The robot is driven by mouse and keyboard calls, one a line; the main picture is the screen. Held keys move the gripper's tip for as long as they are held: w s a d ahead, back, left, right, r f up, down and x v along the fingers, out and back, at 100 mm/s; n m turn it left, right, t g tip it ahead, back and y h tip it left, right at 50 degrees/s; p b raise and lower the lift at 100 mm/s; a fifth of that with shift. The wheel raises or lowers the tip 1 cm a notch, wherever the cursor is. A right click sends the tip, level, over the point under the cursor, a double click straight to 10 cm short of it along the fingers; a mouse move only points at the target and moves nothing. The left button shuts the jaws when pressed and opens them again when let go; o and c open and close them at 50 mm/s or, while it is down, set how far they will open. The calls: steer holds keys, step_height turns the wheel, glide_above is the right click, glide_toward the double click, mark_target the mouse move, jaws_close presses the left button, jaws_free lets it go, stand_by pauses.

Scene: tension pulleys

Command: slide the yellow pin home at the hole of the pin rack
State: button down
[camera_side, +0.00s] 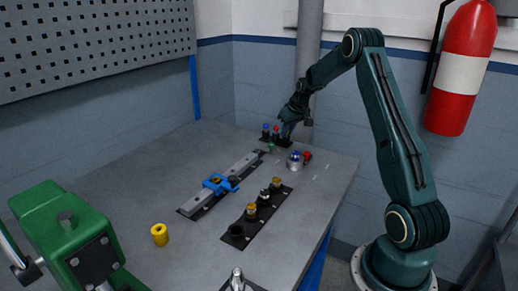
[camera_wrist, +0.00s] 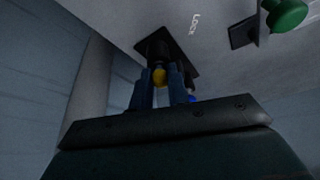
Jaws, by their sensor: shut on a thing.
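In the wrist view the yellow pin (camera_wrist: 159,77) shows as a round yellow head between the two fingers of my gripper (camera_wrist: 161,70), which is shut on it. A dark plate with a dark block, the pin rack (camera_wrist: 150,44), lies just beyond the fingertips. In the side view my gripper (camera_side: 287,130) is low over the right end of the pin rack (camera_side: 264,140) at the far end of the table. The yellow pin is hidden there. I cannot tell how deep the pin sits or see its hole.
A blue-headed pin (camera_side: 266,127) and a red-headed pin (camera_side: 276,130) stand left of my gripper. A rail with a blue slider (camera_side: 216,183), a dark strip with pulleys (camera_side: 239,231) and a yellow cylinder (camera_side: 160,235) lie nearer.

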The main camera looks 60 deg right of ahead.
steer(key=c, duration=1.3)
jaws_free()
steer(key=shift+a+f, duration=0.1)
steer(key=shift+f, duration=0.1)
steer(key=shift+r, duration=0.2)
steer(key=shift+s+r, duration=0.25)
steer(key=shift+r, duration=0.25)
steer(key=v, duration=1.2)
steer(key=shift+r, duration=0.2)
steer(key=shift+a, duration=0.15)
